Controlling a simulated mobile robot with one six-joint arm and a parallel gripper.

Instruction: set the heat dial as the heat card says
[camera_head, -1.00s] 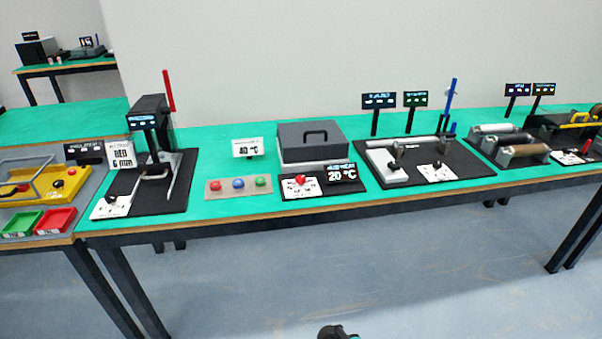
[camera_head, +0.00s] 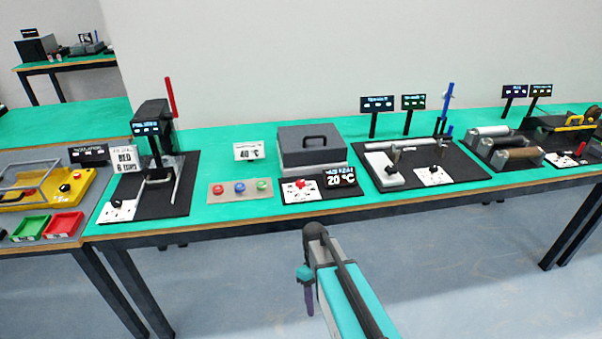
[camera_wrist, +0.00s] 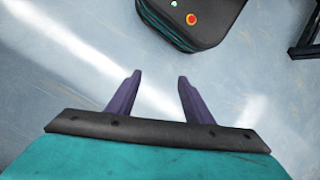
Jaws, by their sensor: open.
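The heat card (camera_head: 249,151) is a white card reading 40 °C, standing on the green table left of a grey box (camera_head: 309,145) with a black handle. The heat dial (camera_head: 300,184) is a red knob on a white scale plate in front of that box. A black display (camera_head: 340,180) beside the dial reads 20 °C. My gripper shows in the wrist view (camera_wrist: 158,95), open and empty, with two purple fingers over the floor. In the head view my arm reaches up in front of the table, well short of the dial.
A plate with red, blue and green buttons (camera_head: 240,188) lies left of the dial. A press with a red lever (camera_head: 157,150) stands farther left. A roller station with a black knob (camera_head: 434,170) is to the right. The floor before the table is clear.

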